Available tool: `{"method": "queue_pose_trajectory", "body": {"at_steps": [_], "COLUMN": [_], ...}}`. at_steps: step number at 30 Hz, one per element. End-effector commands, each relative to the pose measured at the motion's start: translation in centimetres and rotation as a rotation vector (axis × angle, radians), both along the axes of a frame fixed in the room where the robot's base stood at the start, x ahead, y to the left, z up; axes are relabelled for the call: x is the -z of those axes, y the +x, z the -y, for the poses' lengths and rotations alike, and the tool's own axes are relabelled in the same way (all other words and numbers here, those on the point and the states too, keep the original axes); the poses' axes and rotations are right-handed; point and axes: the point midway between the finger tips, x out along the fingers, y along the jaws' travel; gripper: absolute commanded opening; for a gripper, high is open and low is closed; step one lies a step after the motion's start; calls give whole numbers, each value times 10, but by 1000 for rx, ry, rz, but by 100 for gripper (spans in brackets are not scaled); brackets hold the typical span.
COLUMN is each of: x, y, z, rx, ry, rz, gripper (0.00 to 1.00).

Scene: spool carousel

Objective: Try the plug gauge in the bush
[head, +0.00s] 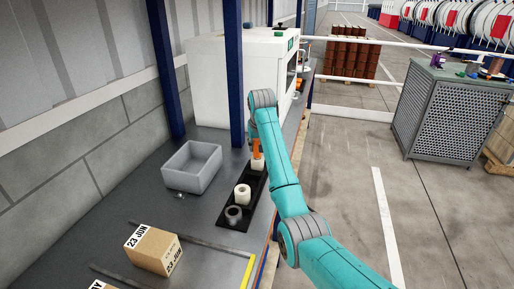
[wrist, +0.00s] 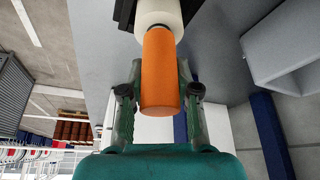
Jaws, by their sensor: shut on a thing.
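My gripper (wrist: 160,70) is shut on the orange handle of the plug gauge (wrist: 160,85), one finger on each side. In the wrist view the far end of the handle meets a white round bush (wrist: 159,10); how deep the gauge sits in it is hidden. In the head view the orange handle (head: 257,149) stands upright over the white bush (head: 258,164) at the far part of a black tray (head: 226,226). Another white bush (head: 242,194) and a dark grey bush (head: 234,213) stand nearer in the tray. My arm hides part of the gripper there.
A grey open bin (head: 192,167) stands left of the tray on the grey bench. A cardboard box (head: 153,250) lies nearer. A blue post (head: 234,75) and a white machine (head: 215,80) stand behind. The bench's right edge runs close beside the tray.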

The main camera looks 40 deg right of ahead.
Motion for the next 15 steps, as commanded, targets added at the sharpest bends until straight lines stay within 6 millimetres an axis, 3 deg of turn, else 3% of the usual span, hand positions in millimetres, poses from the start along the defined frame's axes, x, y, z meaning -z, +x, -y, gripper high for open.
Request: {"method": "queue_pose_trajectory", "body": {"at_steps": [15], "x": [-24], "y": [1], "z": [0], "rx": [0], "ry": [-1], "rz": [3], "gripper": [0]}}
